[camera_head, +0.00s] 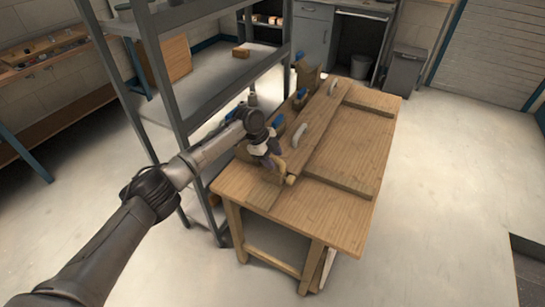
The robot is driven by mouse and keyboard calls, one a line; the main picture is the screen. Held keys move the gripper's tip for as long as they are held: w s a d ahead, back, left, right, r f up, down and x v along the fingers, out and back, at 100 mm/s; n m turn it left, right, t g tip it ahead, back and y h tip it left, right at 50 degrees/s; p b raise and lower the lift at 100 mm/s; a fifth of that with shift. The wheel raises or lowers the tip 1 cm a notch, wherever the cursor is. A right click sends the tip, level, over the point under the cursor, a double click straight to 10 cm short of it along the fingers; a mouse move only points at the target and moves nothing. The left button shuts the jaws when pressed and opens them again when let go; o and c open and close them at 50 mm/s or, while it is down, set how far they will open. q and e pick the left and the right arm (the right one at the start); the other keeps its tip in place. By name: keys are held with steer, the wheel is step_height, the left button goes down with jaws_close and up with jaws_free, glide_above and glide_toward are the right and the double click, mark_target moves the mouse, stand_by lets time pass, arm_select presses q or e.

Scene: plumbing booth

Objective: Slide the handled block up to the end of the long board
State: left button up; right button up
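A long wooden board (318,122) lies lengthwise on the wooden workbench, left of its middle. Two pale grey curved handles, a near one (299,135) and a far one (333,87), stand up along it. I cannot tell a separate handled block from the long board at this size. My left gripper (280,172) reaches in from the left and is at the near end of the long board, beside a small yellowish piece (290,179). Its fingers are small and dark, so I cannot tell whether they are open or touching anything. My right gripper is not in view.
The workbench (345,217) has bare room at its front. A raised strip (340,186) and a recessed panel lie right of the board. Blue-handled clamps (277,121) line the left edge. A grey metal shelf (205,88) stands close on the left.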

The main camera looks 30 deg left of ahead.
arm_select(q)
steer(key=p+v, duration=0.3)
steer(key=v, duration=1)
steer(key=shift+a+r, duration=0.2)
steer(key=shift+r, duration=0.15)
